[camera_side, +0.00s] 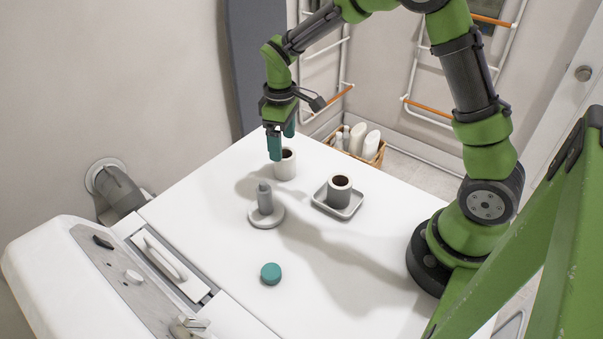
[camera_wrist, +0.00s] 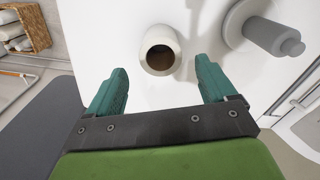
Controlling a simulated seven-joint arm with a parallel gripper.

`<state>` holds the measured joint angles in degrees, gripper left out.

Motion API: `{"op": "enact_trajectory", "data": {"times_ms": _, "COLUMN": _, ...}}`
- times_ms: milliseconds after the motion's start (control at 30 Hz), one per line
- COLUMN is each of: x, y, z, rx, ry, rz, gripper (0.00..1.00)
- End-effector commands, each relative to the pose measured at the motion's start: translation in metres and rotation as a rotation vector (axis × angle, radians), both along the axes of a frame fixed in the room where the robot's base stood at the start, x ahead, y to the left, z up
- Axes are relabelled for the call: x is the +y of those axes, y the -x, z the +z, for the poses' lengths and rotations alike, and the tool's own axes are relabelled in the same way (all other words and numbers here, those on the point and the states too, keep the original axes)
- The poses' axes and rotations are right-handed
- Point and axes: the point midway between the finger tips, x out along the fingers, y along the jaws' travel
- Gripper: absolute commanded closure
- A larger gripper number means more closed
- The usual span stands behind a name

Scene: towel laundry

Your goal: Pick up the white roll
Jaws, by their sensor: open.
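The white roll (camera_side: 285,165) stands upright on the white table top, near its far edge in the side view. It has a dark brown hollow core. In the wrist view the white roll (camera_wrist: 159,50) stands just beyond the fingertips, roughly midway between them. My gripper (camera_side: 281,142) is open and empty, with its teal fingers pointing down above and beside the roll. In the wrist view my gripper (camera_wrist: 160,72) has its two fingers spread wide. In the side view one finger hides part of the roll's left side.
A grey roll (camera_side: 338,189) stands in a grey tray (camera_side: 345,212) to the right. A grey holder with a post (camera_side: 265,210) stands nearer the camera, and also shows in the wrist view (camera_wrist: 272,36). A teal puck (camera_side: 270,273) lies in front. A basket (camera_side: 376,156) holds white bottles beyond the table.

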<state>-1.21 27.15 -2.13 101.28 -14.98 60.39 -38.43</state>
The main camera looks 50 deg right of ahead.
Motion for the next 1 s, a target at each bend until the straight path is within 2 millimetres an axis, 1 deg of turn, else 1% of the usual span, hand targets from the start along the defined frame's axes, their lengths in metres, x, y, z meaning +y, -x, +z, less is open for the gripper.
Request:
{"op": "enact_trajectory", "data": {"times_ms": 33, "x": 0.000, "y": 0.001, "z": -0.008, "rx": 0.003, "ry": 0.000, "rz": 0.000, "gripper": 0.16}}
{"op": "enact_trajectory", "data": {"times_ms": 100, "x": 0.000, "y": 0.001, "z": -0.016, "rx": 0.003, "ry": 0.000, "rz": -0.001, "gripper": 0.16}}
{"op": "enact_trajectory", "data": {"times_ms": 267, "x": 0.000, "y": 0.001, "z": -0.025, "rx": 0.001, "ry": -0.001, "rz": -0.002, "gripper": 0.16}}
{"op": "enact_trajectory", "data": {"times_ms": 500, "x": 0.000, "y": 0.006, "z": -0.059, "rx": 0.003, "ry": 0.000, "rz": -0.001, "gripper": 0.16}}
{"op": "enact_trajectory", "data": {"times_ms": 600, "x": 0.000, "y": 0.006, "z": -0.069, "rx": 0.002, "ry": 0.000, "rz": -0.002, "gripper": 0.16}}
{"op": "enact_trajectory", "data": {"times_ms": 700, "x": 0.000, "y": 0.005, "z": -0.073, "rx": 0.000, "ry": 0.000, "rz": -0.002, "gripper": 0.16}}
{"op": "enact_trajectory", "data": {"times_ms": 867, "x": 0.000, "y": 0.005, "z": -0.073, "rx": -0.001, "ry": 0.001, "rz": -0.001, "gripper": 0.16}}
{"op": "enact_trajectory", "data": {"times_ms": 900, "x": 0.000, "y": 0.005, "z": -0.073, "rx": -0.001, "ry": 0.000, "rz": -0.001, "gripper": 0.17}}
{"op": "enact_trajectory", "data": {"times_ms": 967, "x": 0.000, "y": 0.005, "z": -0.073, "rx": -0.001, "ry": 0.000, "rz": -0.001, "gripper": 0.26}}
{"op": "enact_trajectory", "data": {"times_ms": 1000, "x": 0.000, "y": 0.005, "z": -0.073, "rx": -0.001, "ry": 0.000, "rz": -0.001, "gripper": 0.32}}
